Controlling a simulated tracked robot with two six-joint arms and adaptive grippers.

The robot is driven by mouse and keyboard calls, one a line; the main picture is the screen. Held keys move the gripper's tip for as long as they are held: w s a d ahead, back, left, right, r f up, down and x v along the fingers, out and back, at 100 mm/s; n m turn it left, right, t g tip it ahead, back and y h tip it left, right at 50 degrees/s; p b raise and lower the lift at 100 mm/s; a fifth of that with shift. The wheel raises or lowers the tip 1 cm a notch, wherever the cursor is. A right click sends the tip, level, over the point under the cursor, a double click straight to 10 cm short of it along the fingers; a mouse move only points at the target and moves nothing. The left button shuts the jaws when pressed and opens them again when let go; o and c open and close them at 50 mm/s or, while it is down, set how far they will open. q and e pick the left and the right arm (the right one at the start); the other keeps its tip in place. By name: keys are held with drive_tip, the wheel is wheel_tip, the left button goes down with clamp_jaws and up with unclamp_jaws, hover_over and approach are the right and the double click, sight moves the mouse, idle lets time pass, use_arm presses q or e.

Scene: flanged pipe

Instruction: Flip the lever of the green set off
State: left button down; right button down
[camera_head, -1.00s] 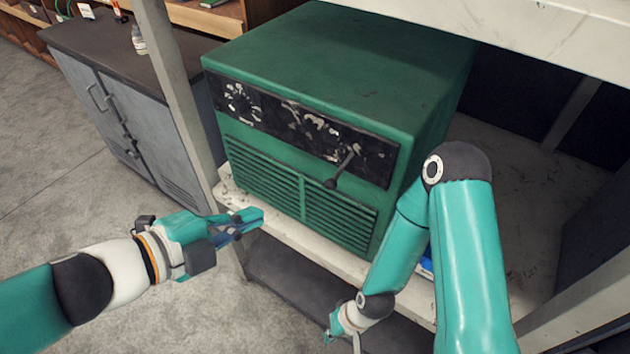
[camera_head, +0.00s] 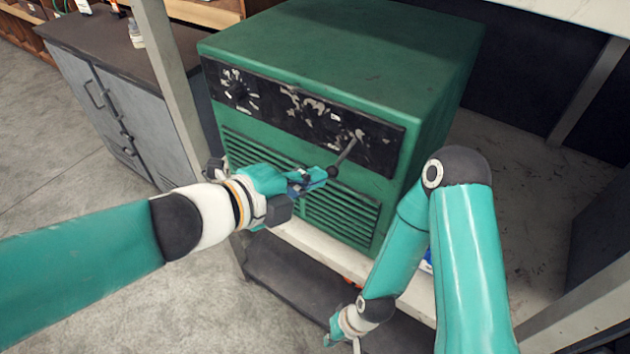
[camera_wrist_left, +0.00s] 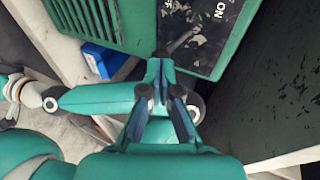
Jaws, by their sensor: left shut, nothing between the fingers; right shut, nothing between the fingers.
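The green set (camera_head: 340,50) is a box with a worn black panel (camera_head: 300,112) on its front. Its lever (camera_head: 346,152) is a thin grey rod, slanting down-left from the panel to a dark round knob. My left gripper (camera_head: 325,175) is shut and empty, its tips at the knob; I cannot tell whether they touch. In the left wrist view the lever (camera_wrist_left: 182,41) shows just beyond the shut fingers (camera_wrist_left: 160,72), and "ON" is printed on the panel beside it. The knob is mostly hidden there. My right gripper (camera_head: 335,334) hangs low, shut, away from the set.
The set stands on a pale shelf (camera_head: 315,246), with an upright post (camera_head: 172,85) at its left and a pale upper shelf (camera_head: 570,18) above. My right arm's links cover the set's lower right. A blue item (camera_wrist_left: 100,60) lies beside the set. A grey cabinet (camera_head: 120,110) stands left.

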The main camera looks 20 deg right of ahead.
use_arm(q)
drive_tip(key=shift+w+d+f, duration=0.2)
drive_tip(key=shift+w+d, duration=0.05)
drive_tip(key=shift+d, duration=0.25)
wheel_tip(320, 180, down, 2)
drive_tip(key=t+h+b, duration=0.1)
drive_tip(key=h+b, duration=0.1)
drive_tip(key=b, duration=1)
drive_tip(key=shift+w+d+f, duration=0.1)
drive_tip(key=shift+d+f, duration=0.05)
drive_tip(key=shift+f, duration=0.05)
